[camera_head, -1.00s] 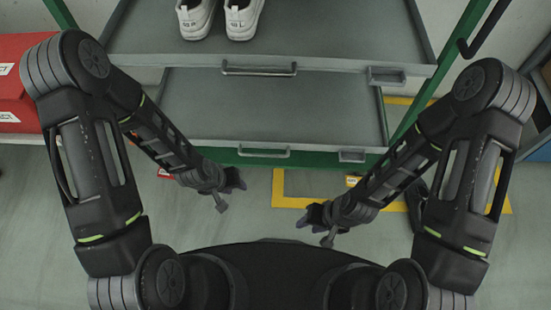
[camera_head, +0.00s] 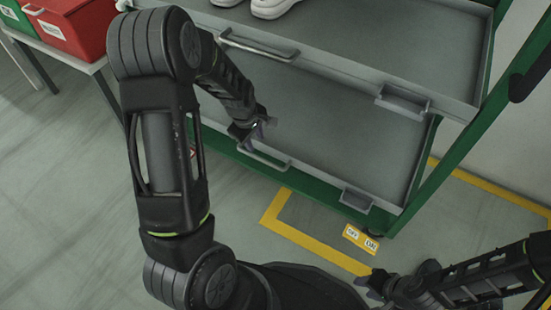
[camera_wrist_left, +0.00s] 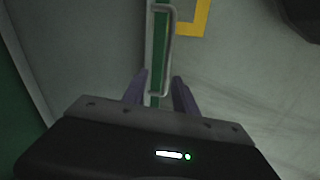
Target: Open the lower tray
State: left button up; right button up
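The lower tray (camera_head: 335,135) is a grey, empty tray in a green rack, with its front edge just above the rack's green bottom bar. Its bar handle (camera_head: 265,159) is on the left part of that front edge and also shows in the left wrist view (camera_wrist_left: 170,50). My left gripper (camera_head: 262,124) is just above and behind this handle in the head view.
The upper tray (camera_head: 400,50) holds white shoes (camera_head: 272,8) and has its own handle (camera_head: 258,46), above my left gripper. Red (camera_head: 85,28) and green (camera_head: 18,18) bins stand on a table at the left. Yellow tape (camera_head: 300,236) marks the open floor before the rack.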

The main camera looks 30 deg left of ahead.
aim_at(258, 157)
pick_arm(q)
jog(key=shift+s+d+f+n+g, duration=0.15)
jog(key=shift+s+n, duration=0.15)
jog(key=shift+n, duration=0.15)
jog(key=shift+s+d+n+g, duration=0.15)
jog(key=shift+s+n, duration=0.1)
jog(key=shift+n, duration=0.2)
jog(key=shift+a, duration=0.1)
jog(key=f+b, duration=0.1)
jog(key=f, duration=0.1)
jog(key=w+f+b, duration=0.1)
jog(key=f, duration=0.2)
jog(key=f+b, duration=0.1)
jog(key=f, duration=0.1)
jog(key=shift+w+f, duration=0.25)
jog(key=shift+f, duration=0.15)
grip_shut()
dwell(0.8)
